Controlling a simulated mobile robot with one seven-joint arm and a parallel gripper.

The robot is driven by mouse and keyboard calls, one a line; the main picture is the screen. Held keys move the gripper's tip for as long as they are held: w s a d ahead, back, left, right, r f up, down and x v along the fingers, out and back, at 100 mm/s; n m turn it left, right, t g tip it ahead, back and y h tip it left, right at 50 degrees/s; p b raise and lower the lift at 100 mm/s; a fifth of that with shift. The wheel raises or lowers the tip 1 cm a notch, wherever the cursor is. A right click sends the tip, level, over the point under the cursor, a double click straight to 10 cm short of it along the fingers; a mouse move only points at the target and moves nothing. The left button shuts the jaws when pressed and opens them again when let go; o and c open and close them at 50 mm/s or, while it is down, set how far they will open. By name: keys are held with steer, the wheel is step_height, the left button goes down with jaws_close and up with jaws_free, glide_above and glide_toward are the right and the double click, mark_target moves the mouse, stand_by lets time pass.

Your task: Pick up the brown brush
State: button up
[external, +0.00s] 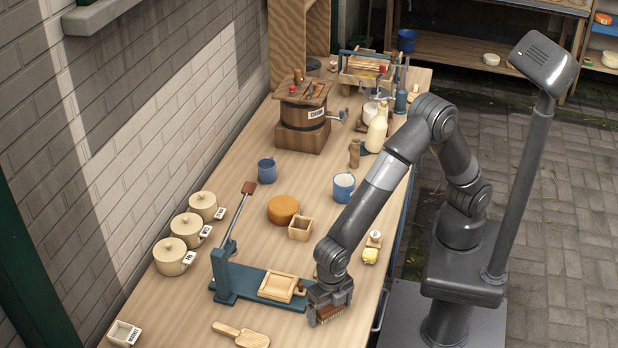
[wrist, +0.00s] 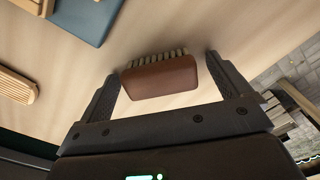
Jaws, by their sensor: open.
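The brown brush (wrist: 160,79) has a smooth brown back and a row of pale bristles along its far side. It lies on the wooden table between the two open fingers of my gripper (wrist: 160,86) in the wrist view. A gap shows on the right side; the left finger is close to its left end. In the external view the brush (external: 330,313) shows just below my gripper (external: 328,303) near the table's front right edge, partly hidden by the gripper.
A blue press stand (external: 225,275) with a wooden frame (external: 278,287) is just left of the gripper. A small wooden box (external: 300,228), an orange cheese (external: 283,209) and a yellow lump (external: 370,256) stand farther back.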

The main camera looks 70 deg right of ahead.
steer(key=shift+c, duration=0.4)
steer(key=c, duration=1)
